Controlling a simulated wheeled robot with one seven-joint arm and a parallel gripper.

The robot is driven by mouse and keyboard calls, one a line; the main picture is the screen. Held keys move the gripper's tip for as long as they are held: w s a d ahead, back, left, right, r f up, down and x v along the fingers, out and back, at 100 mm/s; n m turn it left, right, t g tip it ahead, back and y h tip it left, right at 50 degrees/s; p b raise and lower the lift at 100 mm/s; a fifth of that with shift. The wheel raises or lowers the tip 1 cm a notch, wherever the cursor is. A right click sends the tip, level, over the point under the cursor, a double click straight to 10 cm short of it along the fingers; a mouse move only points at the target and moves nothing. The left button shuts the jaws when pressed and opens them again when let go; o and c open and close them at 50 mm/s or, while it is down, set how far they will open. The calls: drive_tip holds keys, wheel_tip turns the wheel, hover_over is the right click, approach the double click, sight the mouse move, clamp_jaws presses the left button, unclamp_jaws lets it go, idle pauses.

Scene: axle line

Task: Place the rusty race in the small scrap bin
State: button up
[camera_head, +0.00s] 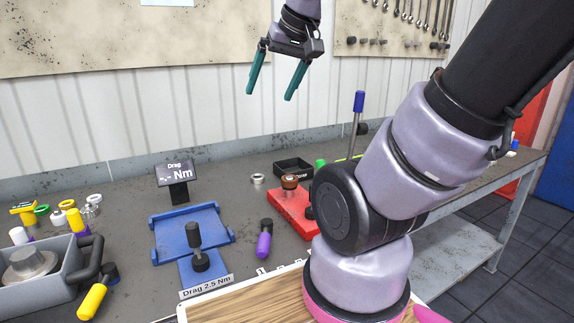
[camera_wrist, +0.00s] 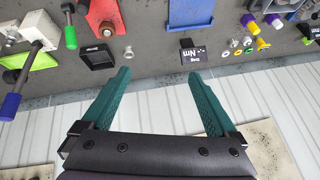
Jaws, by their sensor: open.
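The rusty race (camera_head: 289,180) shows as a brown ring on top of a metal part on a red block (camera_head: 291,211), right of the bench's middle. My gripper (camera_head: 271,94) is open and empty, high above the back of the bench in front of the wall. Its two teal fingers also show in the wrist view (camera_wrist: 160,73).
A silver ring (camera_head: 257,179) lies left of the bin. A lever tool (camera_head: 356,118) stands upright right of it. A blue fixture (camera_head: 190,232), a torque display (camera_head: 175,172) and a grey crate (camera_head: 68,257) occupy the left. My arm hides part of the bench's right side.

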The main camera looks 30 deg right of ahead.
drive_tip(key=w+d+f+n+g, duration=0.3)
drive_tip(key=w+d+f+n, duration=0.2)
drive_tip(key=w+f+n, duration=0.35)
drive_tip(key=n+g+h, duration=0.2)
drive_tip(key=n+g, duration=0.1)
drive_tip(key=n, duration=0.9)
hover_over(290, 177)
drive_tip(key=shift+m, duration=0.25)
drive_tip(key=f, duration=1.6)
drive_tip(key=shift+a+f, duration=0.3)
drive_tip(key=shift+a, duration=0.05)
drive_tip(key=f, duration=0.5)
drive_tip(key=shift+d+f, duration=0.1)
drive_tip(key=shift+d, duration=0.2)
